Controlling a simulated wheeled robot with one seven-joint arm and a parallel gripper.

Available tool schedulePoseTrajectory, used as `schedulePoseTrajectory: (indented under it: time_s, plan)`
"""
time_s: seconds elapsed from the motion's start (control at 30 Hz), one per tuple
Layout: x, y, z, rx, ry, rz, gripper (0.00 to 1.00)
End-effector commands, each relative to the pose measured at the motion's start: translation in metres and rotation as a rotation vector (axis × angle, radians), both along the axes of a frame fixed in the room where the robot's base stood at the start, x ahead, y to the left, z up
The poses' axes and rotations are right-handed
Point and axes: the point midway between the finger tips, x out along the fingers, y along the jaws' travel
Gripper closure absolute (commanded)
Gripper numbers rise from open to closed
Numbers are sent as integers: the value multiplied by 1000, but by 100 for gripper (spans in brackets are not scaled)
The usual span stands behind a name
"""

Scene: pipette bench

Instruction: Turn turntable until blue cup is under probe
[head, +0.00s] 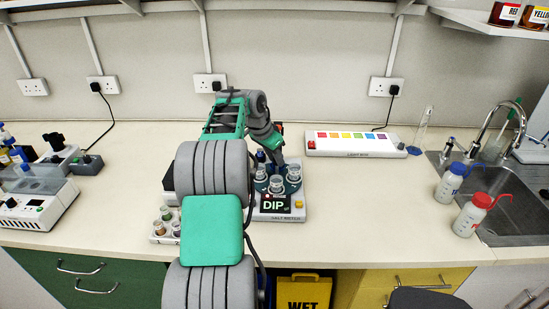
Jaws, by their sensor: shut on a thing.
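A dark teal turntable (291,187) sits on a small device with a black "DIP" label, in the middle of the bench. Several clear cups stand on it, one at the front (276,184) and one at the right (294,173). A small blue part (260,156) shows at its back left; I cannot tell whether it is the blue cup or part of the probe. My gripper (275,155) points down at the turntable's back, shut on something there. The fingertips and what they hold are too small to make out. My arm hides the left side.
A rack of small vials (165,226) stands left of my arm. A light box (355,144) with coloured squares lies behind right. Two wash bottles (449,182) stand by the sink (505,200). The bench right of the device is clear.

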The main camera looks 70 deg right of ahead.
Motion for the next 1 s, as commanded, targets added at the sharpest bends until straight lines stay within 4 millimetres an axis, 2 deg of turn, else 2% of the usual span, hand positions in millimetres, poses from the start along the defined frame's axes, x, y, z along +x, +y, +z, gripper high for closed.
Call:
schedulePoseTrajectory:
  time_s: [0.03, 0.27, 0.57, 0.67, 0.9, 1.0]
  plan:
    - [-2, 0, 0, 0, 2, -4, 72]
    - [0, 0, 0, 0, 0, 1, 53]
    - [2, 1, 3, -1, 0, 4, 52]
    - [6, 5, 16, -3, -1, 5, 52]
    - [14, 21, 61, -2, 0, 5, 52]
    - [16, 25, 70, 0, 1, 4, 52]
